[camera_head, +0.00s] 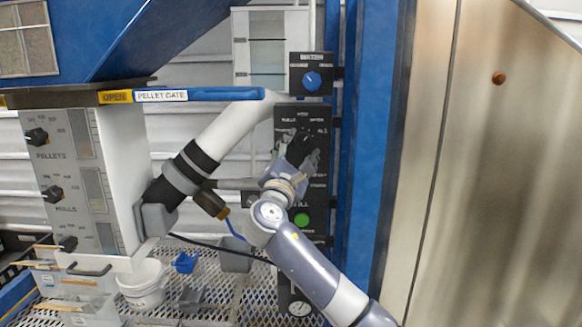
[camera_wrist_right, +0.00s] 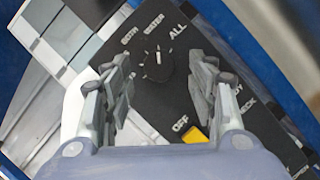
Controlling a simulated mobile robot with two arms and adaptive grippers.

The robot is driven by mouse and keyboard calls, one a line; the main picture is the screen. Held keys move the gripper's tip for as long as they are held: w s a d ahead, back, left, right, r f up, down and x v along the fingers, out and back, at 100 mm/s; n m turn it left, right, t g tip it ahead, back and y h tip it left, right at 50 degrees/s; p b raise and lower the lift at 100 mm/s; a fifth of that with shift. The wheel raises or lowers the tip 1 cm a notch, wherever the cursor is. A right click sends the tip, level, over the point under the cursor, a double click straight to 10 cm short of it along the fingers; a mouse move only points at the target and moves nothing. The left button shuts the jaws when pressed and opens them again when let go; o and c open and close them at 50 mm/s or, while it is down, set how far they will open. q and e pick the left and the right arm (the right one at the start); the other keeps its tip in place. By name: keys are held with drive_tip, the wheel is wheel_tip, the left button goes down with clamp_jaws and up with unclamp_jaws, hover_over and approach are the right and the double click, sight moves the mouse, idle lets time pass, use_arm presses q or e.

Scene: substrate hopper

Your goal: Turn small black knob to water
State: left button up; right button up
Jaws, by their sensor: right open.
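The small black knob (camera_wrist_right: 152,65) sits on a black control panel (camera_wrist_right: 190,20) in the right wrist view, with a pale pointer mark. Labels reading WATER and ALL are printed around it; another label is hard to read. My right gripper (camera_wrist_right: 163,88) is open, with one finger to each side of the knob in the picture; I see no contact. In the head view the right gripper (camera_head: 301,148) is in front of the black panel (camera_head: 287,117) and hides the knob. My left gripper is not in view.
A yellow piece (camera_wrist_right: 195,134) beside the label OFF is low on the panel. A green button (camera_head: 301,220) and a blue knob (camera_head: 312,81) are near the gripper. A white pipe (camera_head: 232,125) is left of the panel; a blue post (camera_head: 362,150) is right.

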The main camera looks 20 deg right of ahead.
drive_tip(key=v, duration=0.9)
drive_tip(key=shift+a+r, duration=0.1)
